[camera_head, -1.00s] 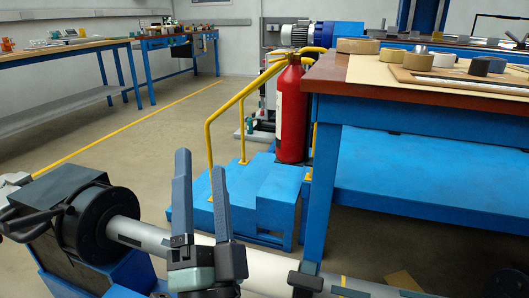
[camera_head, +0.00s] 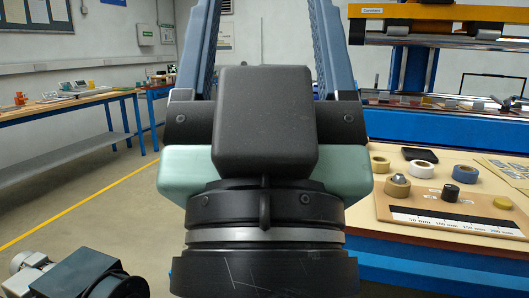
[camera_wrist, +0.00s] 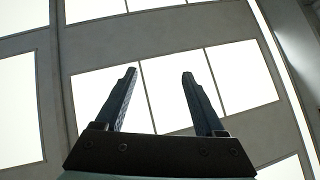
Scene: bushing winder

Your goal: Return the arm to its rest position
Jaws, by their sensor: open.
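My gripper (camera_head: 265,40) stands large and close in the middle of the head view, raised with its two blue-grey fingers pointing up past the top edge. The fingers are wide apart with nothing between them. In the wrist view my gripper (camera_wrist: 159,76) also shows open and empty, against bright ceiling panels. The gripper body hides the middle of the room in the head view.
Another bench (camera_head: 70,110) stands at the far left. Dark winder parts (camera_head: 75,278) show at the lower left. Floor between is clear.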

